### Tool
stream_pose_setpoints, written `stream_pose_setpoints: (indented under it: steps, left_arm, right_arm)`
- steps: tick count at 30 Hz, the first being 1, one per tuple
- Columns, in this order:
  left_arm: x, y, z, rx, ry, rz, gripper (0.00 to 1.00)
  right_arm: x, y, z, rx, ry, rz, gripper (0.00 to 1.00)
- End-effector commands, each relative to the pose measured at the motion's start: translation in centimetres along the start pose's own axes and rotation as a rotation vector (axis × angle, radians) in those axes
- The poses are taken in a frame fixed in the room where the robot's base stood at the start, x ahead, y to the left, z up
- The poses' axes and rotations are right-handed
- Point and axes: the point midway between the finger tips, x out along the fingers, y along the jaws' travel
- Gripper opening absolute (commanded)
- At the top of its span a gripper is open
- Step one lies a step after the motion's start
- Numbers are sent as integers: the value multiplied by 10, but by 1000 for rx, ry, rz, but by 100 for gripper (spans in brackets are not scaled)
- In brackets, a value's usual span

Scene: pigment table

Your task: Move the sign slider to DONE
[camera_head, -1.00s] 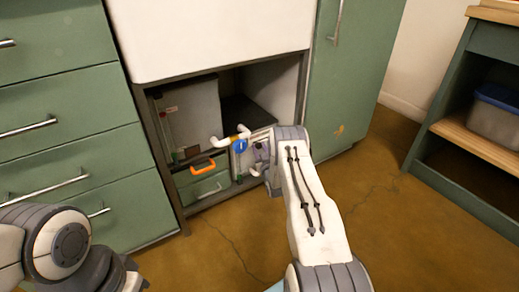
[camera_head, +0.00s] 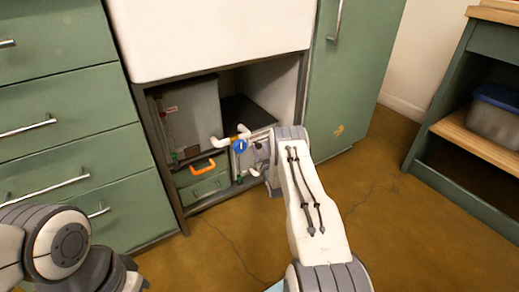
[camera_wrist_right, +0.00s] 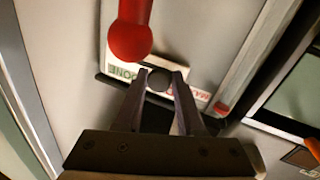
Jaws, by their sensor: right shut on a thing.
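In the right wrist view a small white sign (camera_wrist_right: 119,70) is on a pale grey surface. It bears the word DONE at its left end and red lettering, partly hidden, toward its right end. A dark round slider knob (camera_wrist_right: 158,80) sits between the fingertips of my right gripper (camera_wrist_right: 160,76), which is shut on it. In the head view my right gripper (camera_head: 258,158) is inside the open cabinet bay, and the sign cannot be made out there. My left gripper (camera_head: 118,276) is low at the left, mostly hidden, its jaws unclear.
A red rounded handle (camera_wrist_right: 130,38) hangs close beside the fingertips in the right wrist view. White piping with a blue disc (camera_head: 239,146) is near my right gripper. A grey box (camera_head: 195,105) and a green case with an orange handle (camera_head: 203,168) stand in the bay.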

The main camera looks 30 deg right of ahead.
Motion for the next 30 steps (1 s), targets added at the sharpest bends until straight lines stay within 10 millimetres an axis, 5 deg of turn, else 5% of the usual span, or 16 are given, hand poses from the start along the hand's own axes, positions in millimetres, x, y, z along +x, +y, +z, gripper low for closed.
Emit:
stream_pose_setpoints:
  steps: [5,15,25,26,27,28,30]
  left_arm:
    - [3,0,0,0,0,0,0]
    - [22,-2,1,0,0,0,0]
    - [22,-2,1,0,0,0,0]
    - [22,-2,1,0,0,0,0]
    - [22,-2,1,0,0,0,0]
    - [22,-2,1,0,0,0,0]
    - [22,-2,1,0,0,0,0]
  right_arm:
    - [1,7,4,2,-2,3,0]
    - [20,67,14,1,-1,3,0]
    - [21,75,13,2,-5,9,0]
    - [21,75,13,2,-6,10,41]
    - [21,76,13,2,-5,10,57]
    - [21,75,12,2,-5,10,65]
    - [21,74,12,1,-4,8,65]
